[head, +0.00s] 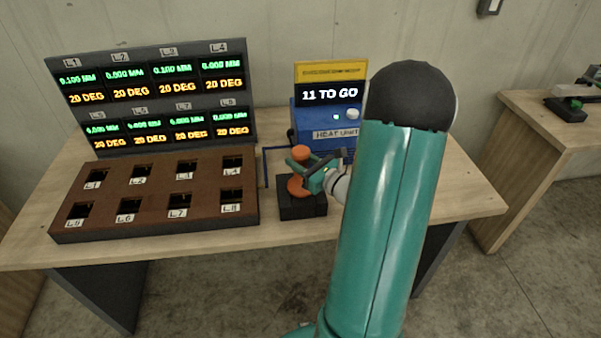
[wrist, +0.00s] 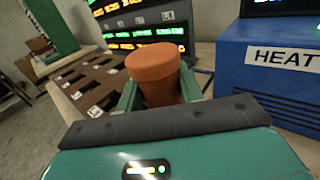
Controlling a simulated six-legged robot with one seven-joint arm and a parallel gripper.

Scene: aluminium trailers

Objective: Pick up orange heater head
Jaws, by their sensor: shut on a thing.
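The orange heater head (head: 299,186) stands upright on a small black block (head: 302,208) in front of the blue heat unit. Its rounded top also shows in the wrist view (wrist: 153,66). My gripper (head: 303,168) reaches it from the right, and its green fingers are shut on it, one on each side. In the wrist view the fingers of my gripper (wrist: 158,92) press against the orange body just below its wider top. The lower part is hidden behind my gripper in the wrist view. I cannot tell whether the base touches the block.
The blue heat unit (head: 322,118) with a yellow top sign and "11 TO GO" display stands behind. Left is a brown board (head: 155,198) with labelled square holes, and a display panel (head: 150,95) behind it. A second table (head: 545,130) stands at right.

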